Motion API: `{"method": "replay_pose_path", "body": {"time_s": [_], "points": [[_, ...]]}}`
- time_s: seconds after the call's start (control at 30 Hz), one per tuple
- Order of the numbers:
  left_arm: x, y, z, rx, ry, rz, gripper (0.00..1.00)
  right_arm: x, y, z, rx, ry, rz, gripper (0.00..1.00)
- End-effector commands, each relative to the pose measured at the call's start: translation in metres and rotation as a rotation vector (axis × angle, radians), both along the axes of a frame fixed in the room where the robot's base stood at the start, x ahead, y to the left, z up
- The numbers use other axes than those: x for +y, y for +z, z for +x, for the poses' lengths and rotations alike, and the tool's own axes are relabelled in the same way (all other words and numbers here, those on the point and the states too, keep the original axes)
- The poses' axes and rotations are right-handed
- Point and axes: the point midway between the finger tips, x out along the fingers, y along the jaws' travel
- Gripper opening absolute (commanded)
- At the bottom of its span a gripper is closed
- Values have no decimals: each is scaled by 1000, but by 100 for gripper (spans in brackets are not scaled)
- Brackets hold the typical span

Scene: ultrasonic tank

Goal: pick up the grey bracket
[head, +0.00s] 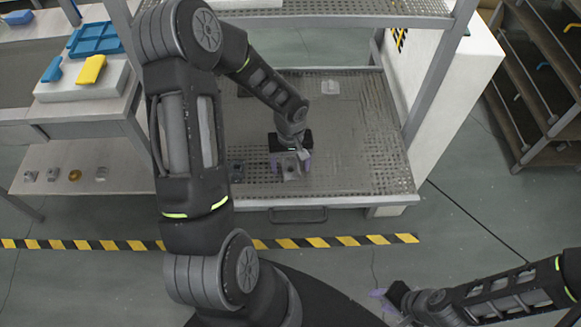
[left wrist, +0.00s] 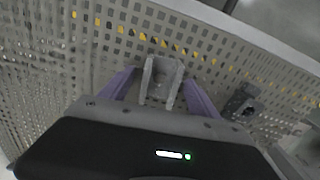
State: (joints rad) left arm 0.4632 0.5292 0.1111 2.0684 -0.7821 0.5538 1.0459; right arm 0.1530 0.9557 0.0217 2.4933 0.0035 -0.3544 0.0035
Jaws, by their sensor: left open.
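The grey bracket (left wrist: 161,80) is a small U-shaped part on the perforated metal shelf. In the left wrist view it stands between the two purple fingers of my left gripper (left wrist: 160,88), which is open, with gaps visible on both sides. In the head view the bracket (head: 290,172) shows just below my left gripper (head: 290,164), partly covered by it. Whether the fingers touch it cannot be told. My right gripper (head: 384,300) hangs over the floor at the lower right, away from the shelf; its finger opening is unclear.
A dark small part (left wrist: 241,104) lies beside the bracket; in the head view this part (head: 237,172) is left of my gripper. A clear piece (head: 330,87) lies farther back. An upper shelf (head: 330,8) overhangs the rear. Several small parts sit on the left bench (head: 125,158).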

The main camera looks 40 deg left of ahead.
Motion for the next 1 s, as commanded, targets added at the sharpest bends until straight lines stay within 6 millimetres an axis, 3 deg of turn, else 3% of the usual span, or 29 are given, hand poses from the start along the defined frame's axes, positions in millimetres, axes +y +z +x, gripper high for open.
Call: {"method": "replay_pose_path", "body": {"time_s": [0.23, 1.0], "points": [[0, 0, 0, 0, 0, 0, 71, 0, 0, 0, 0, 0, 0, 36], [0, 0, 0, 0, 0, 0, 8, 0, 0, 0, 0, 0, 0, 36]]}}
